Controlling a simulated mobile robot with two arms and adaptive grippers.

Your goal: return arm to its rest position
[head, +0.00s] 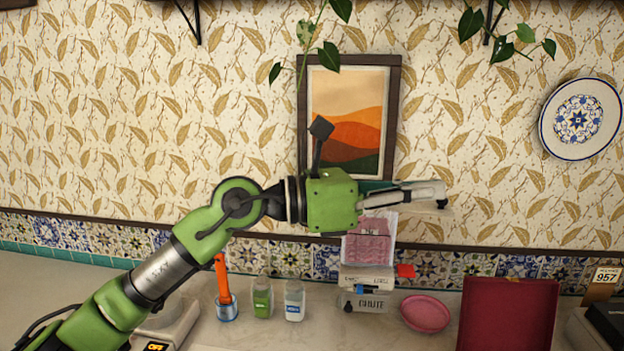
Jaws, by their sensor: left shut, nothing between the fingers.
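My left arm (163,268), green with a silver band, comes in from the lower left and reaches across the middle of the head view. Its left gripper (440,196) points right, in front of the patterned wall and above the counter. The fingers are shut with nothing held between them. The gripper covers the lower edge of the framed picture (345,105) and part of the wall behind. My right gripper is not in view.
Plants hang above.

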